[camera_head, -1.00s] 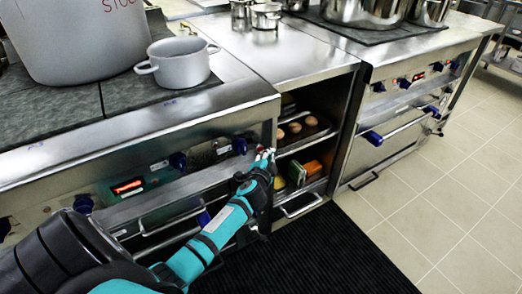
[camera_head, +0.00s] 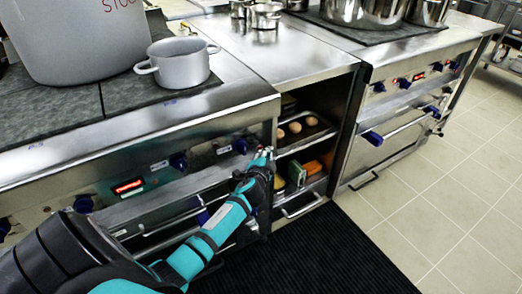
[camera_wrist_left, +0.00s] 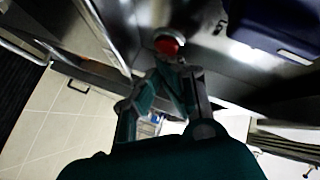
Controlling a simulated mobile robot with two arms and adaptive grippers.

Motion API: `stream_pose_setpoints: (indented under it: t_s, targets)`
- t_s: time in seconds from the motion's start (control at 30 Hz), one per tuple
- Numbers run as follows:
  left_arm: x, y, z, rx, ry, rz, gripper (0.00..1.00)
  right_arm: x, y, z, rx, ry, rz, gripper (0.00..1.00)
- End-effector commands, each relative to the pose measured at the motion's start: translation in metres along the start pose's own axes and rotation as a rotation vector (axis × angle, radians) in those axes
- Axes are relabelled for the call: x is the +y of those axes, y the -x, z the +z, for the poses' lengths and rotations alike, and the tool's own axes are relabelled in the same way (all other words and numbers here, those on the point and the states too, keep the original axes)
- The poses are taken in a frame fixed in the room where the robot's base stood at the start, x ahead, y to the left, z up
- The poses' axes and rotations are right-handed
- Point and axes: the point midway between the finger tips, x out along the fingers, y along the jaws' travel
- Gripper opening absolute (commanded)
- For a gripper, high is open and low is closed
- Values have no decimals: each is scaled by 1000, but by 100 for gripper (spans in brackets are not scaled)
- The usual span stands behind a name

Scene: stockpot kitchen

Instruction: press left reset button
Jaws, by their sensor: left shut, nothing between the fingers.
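The red round button (camera_wrist_left: 167,45) sits on the steel front panel in the left wrist view, directly beyond my fingertips. In the head view my gripper hides most of the place where it sits, at the right end of the left stove's panel. My left gripper (camera_head: 265,154) is shut and empty, with its tips close to that panel end. It also shows in the left wrist view (camera_wrist_left: 168,66), its tips just below the button. I cannot tell whether they touch it. My right gripper is not in view.
A blue knob (camera_head: 240,146) is close left of my gripper, and a lit red display (camera_head: 128,187) is further left. Open shelves with a tray of round brown items (camera_head: 295,127) are to the right. A grey pot (camera_head: 181,63) stands on the left stove. A dark mat (camera_head: 325,255) covers the floor.

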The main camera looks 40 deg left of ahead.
Motion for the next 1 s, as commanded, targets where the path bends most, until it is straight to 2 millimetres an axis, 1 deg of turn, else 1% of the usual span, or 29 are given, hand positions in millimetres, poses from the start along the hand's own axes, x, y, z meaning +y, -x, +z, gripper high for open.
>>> stream_pose_setpoints:
  t_s: [1.0]
  targets:
    - [-8,-8,9,-7,-1,-3,0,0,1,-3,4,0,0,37]
